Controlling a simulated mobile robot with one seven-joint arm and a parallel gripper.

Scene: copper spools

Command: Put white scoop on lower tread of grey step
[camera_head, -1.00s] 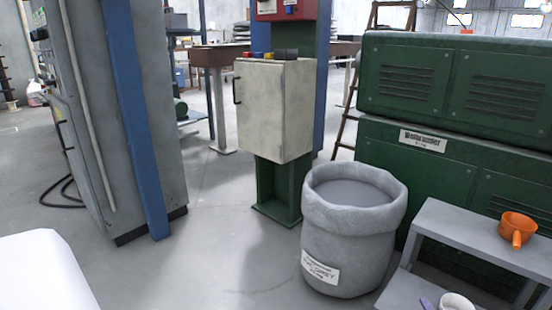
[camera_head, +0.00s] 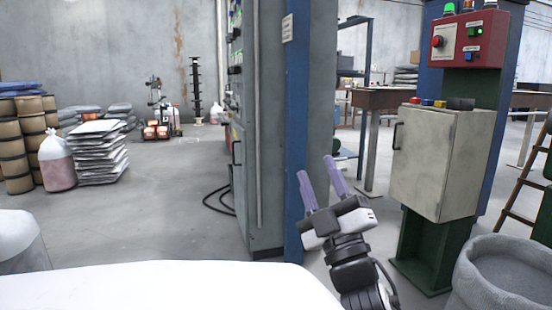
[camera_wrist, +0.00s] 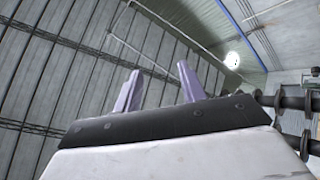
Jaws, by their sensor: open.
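My gripper (camera_head: 321,180) is raised in the head view, with its two purple fingers apart and nothing between them. In the wrist view the open fingers (camera_wrist: 157,88) point up toward the ceiling, and no task object shows there. The grey step and the white scoop are not in either view now.
A grey sack-like bin (camera_head: 500,275) stands at the lower right. A cream cabinet (camera_head: 440,160) on a green post is to the right of my gripper. A blue post (camera_head: 296,120) and grey cabinet (camera_head: 262,130) stand behind it. Open floor (camera_head: 160,215) lies to the left.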

